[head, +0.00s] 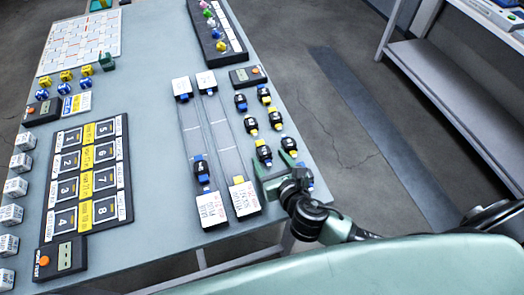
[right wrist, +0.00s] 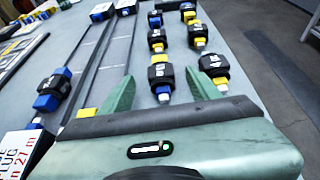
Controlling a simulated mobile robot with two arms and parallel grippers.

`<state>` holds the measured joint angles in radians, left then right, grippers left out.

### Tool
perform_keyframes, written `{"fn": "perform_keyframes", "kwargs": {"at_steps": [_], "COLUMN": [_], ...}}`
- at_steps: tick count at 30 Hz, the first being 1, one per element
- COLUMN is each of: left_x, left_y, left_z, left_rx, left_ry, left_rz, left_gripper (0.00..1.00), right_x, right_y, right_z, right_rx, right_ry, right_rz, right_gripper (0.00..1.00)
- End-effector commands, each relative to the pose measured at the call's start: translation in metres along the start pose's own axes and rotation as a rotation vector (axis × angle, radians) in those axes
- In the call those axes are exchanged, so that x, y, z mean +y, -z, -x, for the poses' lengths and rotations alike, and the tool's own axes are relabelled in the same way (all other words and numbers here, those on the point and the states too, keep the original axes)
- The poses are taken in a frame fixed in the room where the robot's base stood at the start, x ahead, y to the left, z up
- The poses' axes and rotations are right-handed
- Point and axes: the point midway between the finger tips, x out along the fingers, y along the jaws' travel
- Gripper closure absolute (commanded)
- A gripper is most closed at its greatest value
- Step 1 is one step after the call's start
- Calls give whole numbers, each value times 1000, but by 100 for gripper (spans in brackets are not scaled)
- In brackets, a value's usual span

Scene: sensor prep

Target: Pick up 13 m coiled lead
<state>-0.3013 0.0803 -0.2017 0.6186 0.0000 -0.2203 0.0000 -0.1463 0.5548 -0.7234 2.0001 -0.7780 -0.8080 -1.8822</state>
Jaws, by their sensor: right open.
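Several coiled leads, black coils with blue or yellow ends, lie in two columns near the table's right edge. Their printed lengths are too small to read surely, so I cannot tell which is the 13 m one. My right gripper (head: 275,170) is open and empty at the near end of these columns. In the right wrist view its green fingers (right wrist: 160,82) point at a blue-ended lead (right wrist: 161,74), which shows between the tips. A yellow-ended lead (right wrist: 212,66) lies just right of the right finger. My left gripper is out of view.
Left of the leads are two long tracks (head: 222,135) with white label blocks and leads on them. A numbered black tray (head: 127,200), small black devices (head: 57,258) and white cubes (head: 15,187) stand farther left. A shelf (head: 440,80) stands across the floor.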

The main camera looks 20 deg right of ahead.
Motion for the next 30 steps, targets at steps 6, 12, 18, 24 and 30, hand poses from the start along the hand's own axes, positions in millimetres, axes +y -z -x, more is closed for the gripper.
{"fn": "perform_keyframes", "kwargs": {"at_steps": [6,12,18,24,30], "left_x": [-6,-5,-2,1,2], "left_y": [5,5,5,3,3], "left_z": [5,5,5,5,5], "left_rx": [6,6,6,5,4], "left_ry": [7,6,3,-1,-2], "left_rz": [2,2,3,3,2], "left_gripper": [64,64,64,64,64], "right_x": [0,0,0,0,0], "right_y": [-4,-3,-3,-3,-3], "right_z": [-30,-54,-57,-57,-57], "right_rx": [-3,-2,-2,-2,-3], "right_ry": [1,-1,-1,-1,-1], "right_rz": [-1,-1,-1,-1,-1], "right_gripper": [38,38,38,74,100]}}
